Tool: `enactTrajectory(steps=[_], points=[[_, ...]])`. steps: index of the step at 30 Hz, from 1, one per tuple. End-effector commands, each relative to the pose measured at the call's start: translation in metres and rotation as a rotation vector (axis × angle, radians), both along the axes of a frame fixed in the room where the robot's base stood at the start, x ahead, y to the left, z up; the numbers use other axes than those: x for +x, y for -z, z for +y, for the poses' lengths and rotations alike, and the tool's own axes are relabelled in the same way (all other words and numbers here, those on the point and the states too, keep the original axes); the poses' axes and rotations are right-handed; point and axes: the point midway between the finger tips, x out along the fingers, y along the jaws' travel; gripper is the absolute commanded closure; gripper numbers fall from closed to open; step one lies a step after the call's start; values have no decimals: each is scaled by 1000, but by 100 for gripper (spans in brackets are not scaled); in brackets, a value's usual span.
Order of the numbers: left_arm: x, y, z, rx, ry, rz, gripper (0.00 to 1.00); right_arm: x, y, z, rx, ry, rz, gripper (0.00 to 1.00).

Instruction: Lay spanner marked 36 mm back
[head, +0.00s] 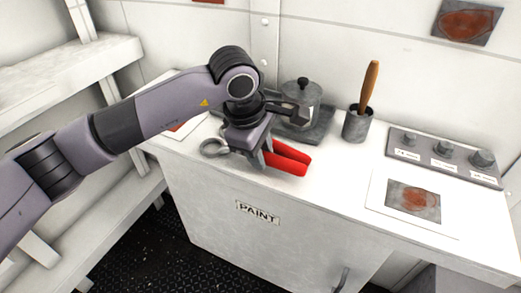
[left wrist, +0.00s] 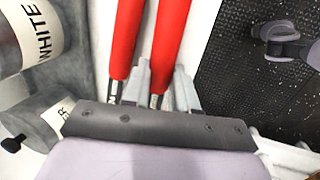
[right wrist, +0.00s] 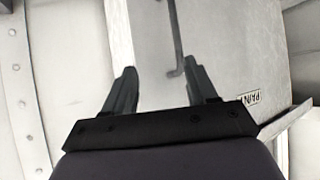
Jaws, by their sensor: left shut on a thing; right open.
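My left gripper (head: 266,150) is above the white counter, shut on a red-handled tool (head: 287,158). I see no spanner marked 36 mm that I can read. My right gripper (right wrist: 160,85) is open and empty, facing the cabinet front; it is outside the head view.
On the counter (head: 340,185) stand a lidded metal pot (head: 300,98), a dark cup (head: 357,124) with a wooden handle, a labelled strip with three knobs (head: 440,158), and a rust-patched card (head: 412,200). Shelves (head: 75,75) stand left. The cabinet front is marked PAINT (head: 257,212).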

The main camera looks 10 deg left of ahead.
Motion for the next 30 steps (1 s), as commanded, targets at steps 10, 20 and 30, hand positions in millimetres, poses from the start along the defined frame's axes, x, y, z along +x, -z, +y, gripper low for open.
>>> enactTrajectory(steps=[10, 20, 30], points=[[0, 1, 0, 0, -1, 1, 47, 0, 1, 0, 0, 0, 0, 43], [-6, -33, 6, 0, -1, -6, 47, 1, 3, 0, 0, 0, -2, 43], [-21, -99, 18, 1, -2, -3, 47, 0, 10, 0, 0, 0, -1, 43]])
